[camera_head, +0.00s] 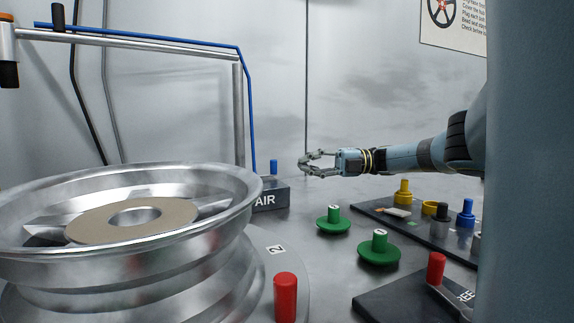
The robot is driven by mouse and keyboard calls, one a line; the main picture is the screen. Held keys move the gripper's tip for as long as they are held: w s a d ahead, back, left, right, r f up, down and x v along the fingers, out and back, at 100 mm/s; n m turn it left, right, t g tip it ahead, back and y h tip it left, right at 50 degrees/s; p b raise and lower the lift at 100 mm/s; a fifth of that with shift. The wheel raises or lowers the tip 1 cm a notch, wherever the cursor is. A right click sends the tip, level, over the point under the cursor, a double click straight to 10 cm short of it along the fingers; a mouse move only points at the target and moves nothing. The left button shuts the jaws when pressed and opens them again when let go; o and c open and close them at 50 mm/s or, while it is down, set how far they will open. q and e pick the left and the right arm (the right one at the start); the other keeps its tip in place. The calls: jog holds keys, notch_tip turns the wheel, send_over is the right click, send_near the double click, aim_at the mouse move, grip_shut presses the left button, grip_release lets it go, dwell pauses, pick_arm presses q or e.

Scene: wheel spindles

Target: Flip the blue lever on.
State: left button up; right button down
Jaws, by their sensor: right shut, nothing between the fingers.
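The small blue lever (273,167) stands upright on top of the dark box labelled AIR (268,194), near the middle of the view. My right gripper (303,164) reaches in from the right at about the lever's height in the picture. Its fingertips point left toward the lever, with a visible gap between them and it. The gripper is shut and holds nothing. The depth between the fingertips and the lever is hard to judge. My left gripper is not in view.
A large metal wheel rim (240,190) fills the left. A red-topped lever (435,268) and a red peg (286,297) stand in front. Green knobbed discs (380,253) lie on the grey table. A dark board (365,207) with coloured pegs is at right. A metal frame (239,115) rises behind.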

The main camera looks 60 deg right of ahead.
jog(key=v, duration=0.5)
jog(key=shift+r, duration=0.15)
jog(key=shift+s+d, duration=0.2)
jog(key=shift+s, duration=0.5)
